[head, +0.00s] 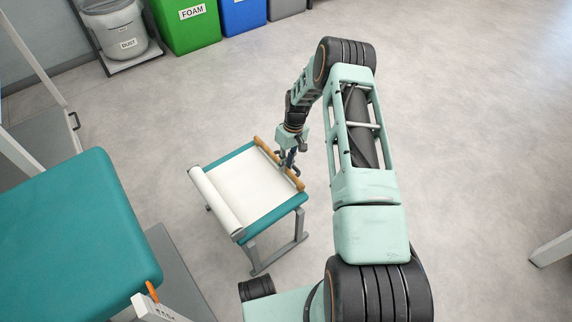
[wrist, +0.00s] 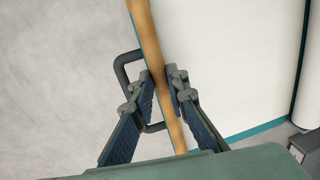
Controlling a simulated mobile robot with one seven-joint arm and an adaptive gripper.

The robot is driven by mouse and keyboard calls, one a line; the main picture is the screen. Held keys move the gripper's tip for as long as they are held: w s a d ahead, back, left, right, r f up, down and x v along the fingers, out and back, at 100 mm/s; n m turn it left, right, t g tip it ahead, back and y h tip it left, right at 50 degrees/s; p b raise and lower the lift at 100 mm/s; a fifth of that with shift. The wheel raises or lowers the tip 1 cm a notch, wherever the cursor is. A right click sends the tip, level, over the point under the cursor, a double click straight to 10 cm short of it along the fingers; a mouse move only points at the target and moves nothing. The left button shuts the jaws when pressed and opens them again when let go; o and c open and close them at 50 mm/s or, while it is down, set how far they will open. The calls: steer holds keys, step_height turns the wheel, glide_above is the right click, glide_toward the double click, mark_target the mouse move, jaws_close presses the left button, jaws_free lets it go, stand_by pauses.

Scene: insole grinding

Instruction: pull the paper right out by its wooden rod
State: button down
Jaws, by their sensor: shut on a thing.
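The white paper (head: 243,181) lies flat over the small teal-topped bench, running from a white roll (head: 217,201) at its left end to a wooden rod (head: 263,147) at its right end. In the wrist view the rod (wrist: 149,40) runs from top to bottom between my fingers, with the paper (wrist: 225,60) to its right. My gripper (head: 287,163) is at the middle of the rod. In the wrist view my gripper (wrist: 158,92) is shut on the rod, a finger on each side. A dark handle loop (wrist: 124,68) shows behind the rod.
The small bench (head: 275,212) stands on open grey floor. A larger teal padded table (head: 75,240) is at the left. A green FOAM bin (head: 185,24), a blue bin (head: 243,16) and a grey DUST bin (head: 125,35) stand at the back. Floor right of the bench is clear.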

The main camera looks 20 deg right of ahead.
steer(key=shift+w+d+r, duration=0.1)
steer(key=shift+w+d, duration=0.15)
steer(key=shift+d, duration=0.05)
steer(key=c, duration=2.2)
jaws_free()
steer(key=shift+o, duration=0.2)
step_height(320, 180, up, 12)
steer(key=d, duration=0.1)
steer(key=shift+w+d, duration=0.25)
steer(key=shift+d, duration=0.05)
